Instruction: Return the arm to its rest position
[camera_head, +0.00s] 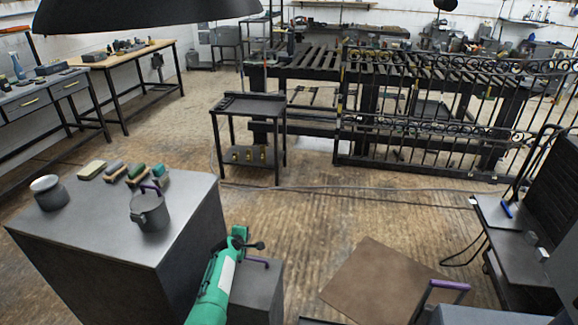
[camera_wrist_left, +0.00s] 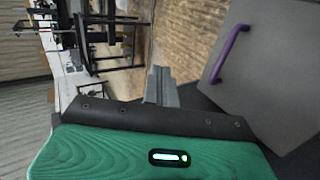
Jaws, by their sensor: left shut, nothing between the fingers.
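My left arm comes up from the bottom of the head view as a green link with a white panel. At its end is my left gripper (camera_head: 257,245), dark and small, beside a grey box (camera_head: 262,300) with a purple handle. In the left wrist view my left gripper (camera_wrist_left: 160,72) has its grey fingers shut together with nothing between them. The purple handle (camera_wrist_left: 231,54) on the grey box (camera_wrist_left: 268,75) is to the right of the fingers and apart from them. My right gripper is in neither view.
A grey cabinet (camera_head: 150,245) left of my arm carries a grey bucket (camera_head: 150,212), a pot (camera_head: 48,193) and several brushes. A small black table (camera_head: 250,104) and an ornate black gate (camera_head: 430,125) are farther back. A brown mat (camera_head: 375,285) lies on open floor to the right.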

